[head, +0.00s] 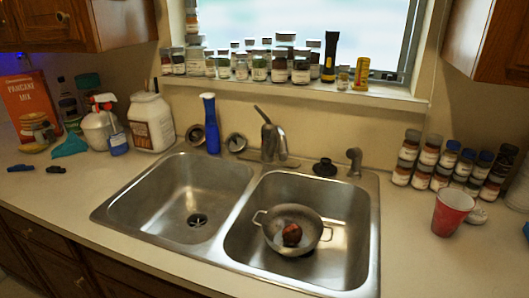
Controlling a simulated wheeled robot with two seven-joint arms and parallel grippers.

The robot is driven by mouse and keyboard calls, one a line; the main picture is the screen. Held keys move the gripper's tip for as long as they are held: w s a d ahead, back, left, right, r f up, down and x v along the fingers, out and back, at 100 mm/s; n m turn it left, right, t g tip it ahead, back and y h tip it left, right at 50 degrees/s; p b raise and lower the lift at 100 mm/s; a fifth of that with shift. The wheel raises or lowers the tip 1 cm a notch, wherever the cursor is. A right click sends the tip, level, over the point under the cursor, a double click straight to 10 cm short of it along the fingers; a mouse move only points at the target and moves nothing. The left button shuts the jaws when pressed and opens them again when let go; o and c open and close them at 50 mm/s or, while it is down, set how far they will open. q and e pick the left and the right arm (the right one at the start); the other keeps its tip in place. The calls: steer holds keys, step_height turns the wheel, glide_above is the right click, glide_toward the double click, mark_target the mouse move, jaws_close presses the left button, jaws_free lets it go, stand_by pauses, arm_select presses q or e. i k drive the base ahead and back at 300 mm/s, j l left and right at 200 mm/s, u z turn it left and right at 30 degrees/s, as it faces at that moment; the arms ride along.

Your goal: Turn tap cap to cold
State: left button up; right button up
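The tap (268,140) stands behind the double sink, near the divider between the two basins. Its cap is a dark lever (262,114) on top, pointing up and to the left. The spout faces the viewer over the sink. No hot or cold marking can be made out at this size. Neither of my grippers is in the head view, and nothing touches the tap.
A pot (270,232) with a dark red item sits in the right basin (345,225); the left basin (170,190) is empty. A blue bottle (210,125) stands left of the tap. A black stopper (325,167) and side sprayer (354,161) are right. A red cup (452,213) is farther right.

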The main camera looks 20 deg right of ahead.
mark_target(266, 129)
steer(key=i+j+z, duration=0.1)
steer(key=z, duration=0.8)
steer(key=j+z, duration=0.35)
steer(key=j, duration=0.25)
steer(key=j+z, duration=0.35)
steer(key=j, duration=0.3)
steer(key=k+j, duration=0.1)
steer(key=j, duration=0.75)
steer(key=k+j+u, duration=0.25)
steer(key=j, duration=0.15)
steer(key=k+j+u, duration=0.25)
steer(key=j, duration=0.15)
steer(key=k+z, duration=0.15)
steer(key=i+l+z, duration=0.25)
steer(key=i+l, duration=0.15)
steer(key=l, duration=0.05)
